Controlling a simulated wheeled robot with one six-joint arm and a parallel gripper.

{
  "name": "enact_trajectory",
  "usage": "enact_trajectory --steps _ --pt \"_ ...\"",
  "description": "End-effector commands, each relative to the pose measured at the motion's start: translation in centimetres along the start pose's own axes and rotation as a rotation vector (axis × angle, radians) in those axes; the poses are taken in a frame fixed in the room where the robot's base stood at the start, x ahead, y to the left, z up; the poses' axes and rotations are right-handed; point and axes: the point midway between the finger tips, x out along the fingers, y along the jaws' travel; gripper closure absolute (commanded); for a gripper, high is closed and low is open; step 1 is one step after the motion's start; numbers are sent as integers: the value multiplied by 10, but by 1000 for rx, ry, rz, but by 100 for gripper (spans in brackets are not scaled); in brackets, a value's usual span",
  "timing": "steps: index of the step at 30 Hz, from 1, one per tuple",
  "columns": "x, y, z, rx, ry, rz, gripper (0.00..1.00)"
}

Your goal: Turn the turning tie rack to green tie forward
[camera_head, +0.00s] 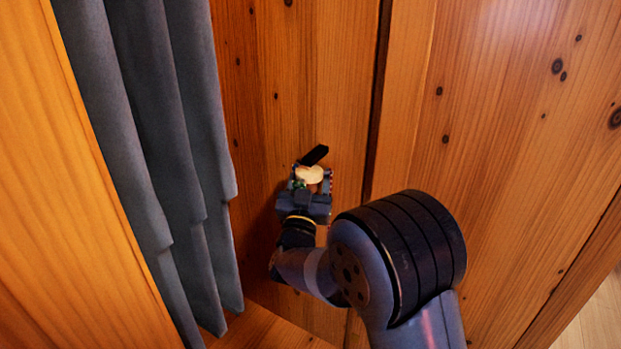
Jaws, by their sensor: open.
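The turning tie rack (309,174) shows as a small pale round disc on a dark bracket (314,155) against the wooden panel, near the picture's middle. A small patch of green (299,185), perhaps the green tie, shows at the disc's lower left. Thin red-and-white edges show at the disc's right, too small to name. My gripper (312,189) is open, right at the rack and in front of its lower part. I cannot tell whether its fingers touch anything. Most of what hangs below the disc is hidden by my gripper and arm.
A wooden panel (70,240) stands at the far left. Wide wooden boards (510,130) with a dark vertical gap are at the right. Some floor (595,325) shows bottom right.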

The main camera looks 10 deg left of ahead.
Motion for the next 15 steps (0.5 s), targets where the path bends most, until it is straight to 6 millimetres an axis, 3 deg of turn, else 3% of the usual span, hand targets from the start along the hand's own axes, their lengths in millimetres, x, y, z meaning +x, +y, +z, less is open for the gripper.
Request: enact_trajectory --steps 6,15 --pt "0 0 0 0 0 0 45" --pt "0 0 0 0 0 0 68"
